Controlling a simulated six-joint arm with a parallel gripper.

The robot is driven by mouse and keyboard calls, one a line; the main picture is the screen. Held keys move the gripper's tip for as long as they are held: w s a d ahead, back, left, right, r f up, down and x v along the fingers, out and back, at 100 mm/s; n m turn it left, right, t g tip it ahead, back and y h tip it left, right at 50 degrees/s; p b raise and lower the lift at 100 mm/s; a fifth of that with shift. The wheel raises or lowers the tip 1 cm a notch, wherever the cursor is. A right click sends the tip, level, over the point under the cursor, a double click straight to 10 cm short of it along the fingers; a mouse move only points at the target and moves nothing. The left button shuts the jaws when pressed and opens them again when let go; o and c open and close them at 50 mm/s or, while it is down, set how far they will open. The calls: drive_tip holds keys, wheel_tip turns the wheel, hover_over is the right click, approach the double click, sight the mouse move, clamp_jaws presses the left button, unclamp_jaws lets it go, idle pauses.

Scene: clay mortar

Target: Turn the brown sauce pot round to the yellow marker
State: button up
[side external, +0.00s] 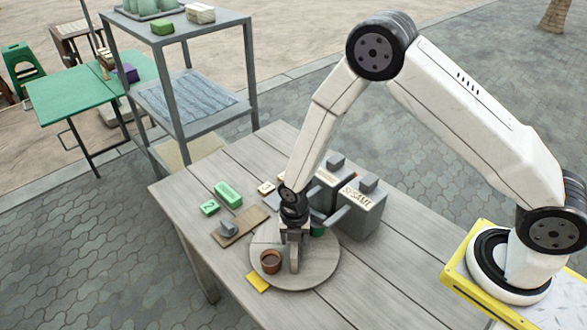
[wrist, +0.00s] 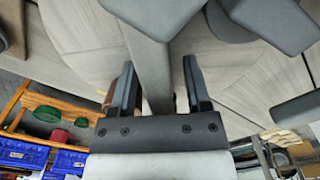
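The brown sauce pot (side external: 270,262) stands on the left part of a round grey wooden turntable (side external: 322,263). The yellow marker (side external: 258,283) lies at the turntable's near-left edge, close to the pot and slightly nearer the camera. My gripper (side external: 293,238) points down over the turntable, right of the pot. In the wrist view, a grey upright bar (wrist: 152,65) stands between the two separated fingers of my gripper (wrist: 158,72). A gap shows at the right finger; contact at the left finger is unclear. A brown edge, possibly the pot, shows behind the left finger.
A grey box lettered SESAME (side external: 360,210) and another grey box stand behind the turntable. A green thing (side external: 318,231) is partly hidden behind my gripper. Green blocks (side external: 228,193) and a brown board (side external: 238,227) lie left. The table's front right is clear.

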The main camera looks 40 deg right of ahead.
drive_tip(key=shift+r, duration=0.1)
drive_tip(key=shift+r, duration=3.8)
drive_tip(key=shift+s+d+r+m, duration=0.1)
drive_tip(key=shift+d+r+m, duration=0.2)
drive_tip(key=shift+r+m, duration=0.25)
drive_tip(key=s+d+r+m+t, duration=0.1)
drive_tip(key=s+d+r+m, duration=0.4)
drive_tip(key=m, duration=0.8)
drive_tip(key=s+d+r+m+t, duration=0.1)
drive_tip(key=s+d+r+m, duration=0.4)
drive_tip(key=m, duration=0.8)
wheel_tip(320, 180, up, 2)
drive_tip(key=shift+s+r+t, duration=0.1)
drive_tip(key=shift+s+t, duration=0.2)
drive_tip(key=shift+s, duration=0.05)
